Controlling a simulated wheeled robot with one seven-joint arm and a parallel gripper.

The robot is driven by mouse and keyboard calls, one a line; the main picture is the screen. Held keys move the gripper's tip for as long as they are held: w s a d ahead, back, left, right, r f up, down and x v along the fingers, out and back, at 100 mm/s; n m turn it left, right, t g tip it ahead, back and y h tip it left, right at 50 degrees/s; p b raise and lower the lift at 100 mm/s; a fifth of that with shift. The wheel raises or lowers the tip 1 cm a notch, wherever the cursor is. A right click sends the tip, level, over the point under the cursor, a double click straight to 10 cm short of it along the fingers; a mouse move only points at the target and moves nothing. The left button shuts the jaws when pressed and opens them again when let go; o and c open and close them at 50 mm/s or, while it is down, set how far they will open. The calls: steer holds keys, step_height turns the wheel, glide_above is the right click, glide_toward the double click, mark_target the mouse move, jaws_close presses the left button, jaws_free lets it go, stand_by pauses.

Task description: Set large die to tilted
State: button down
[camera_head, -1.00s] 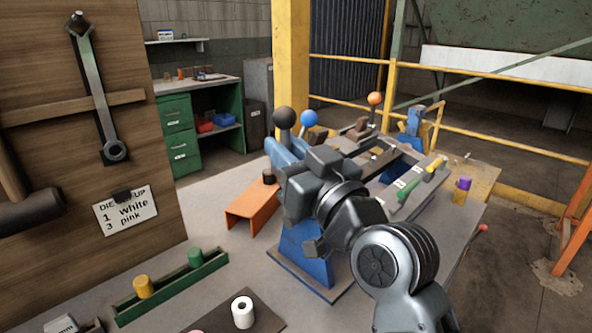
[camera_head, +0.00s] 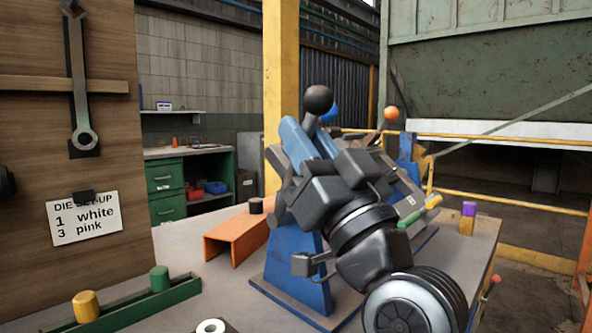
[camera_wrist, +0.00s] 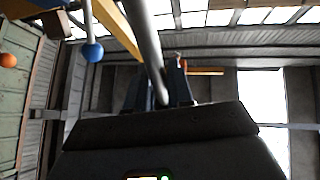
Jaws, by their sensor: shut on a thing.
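A lever with a black ball knob (camera_head: 317,99) rises from the blue machine stand (camera_head: 296,268) in the head view. My gripper (camera_head: 306,138) is at this lever, just below the knob. In the wrist view a grey rod (camera_wrist: 148,40) runs between the two dark fingers of my gripper (camera_wrist: 160,84), which is shut on it. The knob is out of the wrist view. I cannot make out which part is the large die; my wrist and arm cover much of the machine.
A blue-knobbed lever (camera_wrist: 92,52) and an orange knob (camera_head: 391,113) are nearby. An orange channel (camera_head: 236,238) lies left of the stand. A green tray (camera_head: 128,306) with yellow and green cylinders is at front left. A board with a die set-up card (camera_head: 84,217) stands left.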

steer(key=shift+s+d+f+t+b, duration=0.2)
steer(key=shift+d+f+t+b, duration=0.15)
steer(key=shift+b, duration=0.55)
steer(key=shift+s+m+b, duration=0.1)
steer(key=shift+m+b, duration=0.2)
steer(key=shift+r, duration=0.1)
steer(key=c, duration=1.1)
jaws_free()
steer(key=b+v, duration=0.2)
steer(key=v, duration=0.6)
steer(key=shift+b, duration=0.4)
